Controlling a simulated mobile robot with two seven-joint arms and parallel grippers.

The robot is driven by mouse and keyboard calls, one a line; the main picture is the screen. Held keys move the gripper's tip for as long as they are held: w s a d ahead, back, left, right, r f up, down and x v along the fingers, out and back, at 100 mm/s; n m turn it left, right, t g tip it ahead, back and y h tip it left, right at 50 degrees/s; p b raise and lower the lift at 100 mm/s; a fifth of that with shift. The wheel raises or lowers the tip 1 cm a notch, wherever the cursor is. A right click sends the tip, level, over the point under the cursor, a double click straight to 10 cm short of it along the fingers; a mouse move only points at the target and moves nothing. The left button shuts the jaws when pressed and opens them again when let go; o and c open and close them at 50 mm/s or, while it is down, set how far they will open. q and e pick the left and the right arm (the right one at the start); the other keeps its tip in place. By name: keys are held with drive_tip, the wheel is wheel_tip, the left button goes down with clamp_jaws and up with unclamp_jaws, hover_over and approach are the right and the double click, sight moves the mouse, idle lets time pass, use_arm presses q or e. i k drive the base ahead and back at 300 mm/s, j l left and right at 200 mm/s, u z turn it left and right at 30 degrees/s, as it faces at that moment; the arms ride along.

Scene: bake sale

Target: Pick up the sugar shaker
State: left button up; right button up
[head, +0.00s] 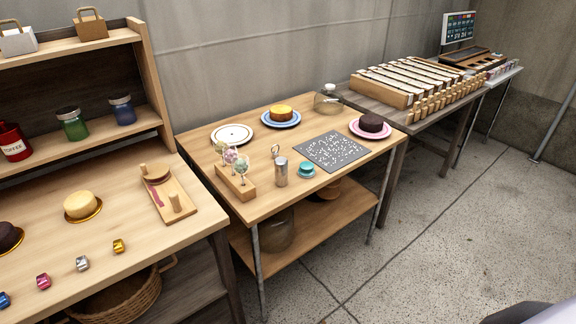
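A silver metal cylinder with a lighter top, which looks like the sugar shaker (281,173), stands upright near the front edge of the middle wooden table (262,207). A wooden stand with cake pops (236,181) is to its left. A small teal item (306,170) sits close to its right. A small ring-like object (275,151) is just behind it. Neither of my grippers is in view.
A shelved counter (130,235) stands left. Concrete floor (440,240) in front is clear.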

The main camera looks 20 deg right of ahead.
sight(281, 163)
drive_tip(key=i+l, duration=0.15)
drive_tip(key=l, duration=0.2)
drive_tip(key=i+l, duration=0.15)
drive_tip(key=l, duration=0.25)
drive_tip(key=i+l, duration=0.15)
drive_tip(key=l, duration=0.2)
drive_tip(key=i+l, duration=0.15)
drive_tip(key=l, duration=0.25)
drive_tip(key=i+l, duration=0.55)
